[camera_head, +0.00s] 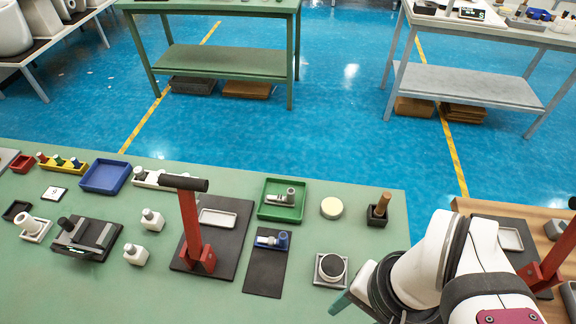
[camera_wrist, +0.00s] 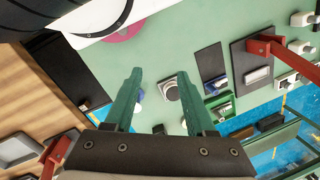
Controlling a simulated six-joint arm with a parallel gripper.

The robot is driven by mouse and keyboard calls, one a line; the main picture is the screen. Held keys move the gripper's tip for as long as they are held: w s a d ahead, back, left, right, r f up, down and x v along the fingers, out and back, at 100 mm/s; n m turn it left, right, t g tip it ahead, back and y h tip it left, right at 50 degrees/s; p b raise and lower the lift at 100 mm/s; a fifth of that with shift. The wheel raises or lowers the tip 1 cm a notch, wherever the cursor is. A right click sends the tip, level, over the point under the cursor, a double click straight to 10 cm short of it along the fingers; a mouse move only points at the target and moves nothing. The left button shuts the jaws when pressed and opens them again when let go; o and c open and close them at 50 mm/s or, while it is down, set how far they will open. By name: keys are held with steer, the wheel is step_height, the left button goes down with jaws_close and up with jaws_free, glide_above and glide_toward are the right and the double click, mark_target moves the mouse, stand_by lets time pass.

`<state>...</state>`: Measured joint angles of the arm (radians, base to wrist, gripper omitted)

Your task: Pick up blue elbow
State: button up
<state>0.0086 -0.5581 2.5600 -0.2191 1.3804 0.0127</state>
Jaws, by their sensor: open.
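A blue elbow piece (camera_head: 282,240) with a grey part beside it lies at the far end of a narrow dark mat (camera_head: 264,276), right of the red lever press. In the wrist view the blue piece (camera_wrist: 217,84) is small, right of my gripper. My gripper (camera_wrist: 159,74) has green fingers, spread apart with nothing held between them. In the head view only one finger shows, near the bottom right of the green table, and my arm hides the rest. It is apart from the blue piece, to its right and nearer the camera.
A round dark-topped block (camera_head: 331,268) stands between my gripper and the mat. A green tray (camera_head: 283,212) holds a grey fitting behind the mat. The red lever press (camera_head: 190,225) stands left. A dark holder (camera_head: 377,216) with a wooden handle stands right. Bare tabletop lies at the front.

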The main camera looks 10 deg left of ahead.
steer(key=shift+o, duration=0.5)
steer(key=m+t+h, duration=0.5)
steer(key=m+t, duration=0.8)
steer(key=m, duration=2)
glide_toward(281, 242)
steer(key=x, duration=1.1)
steer(key=shift+d, duration=0.1)
jaws_close()
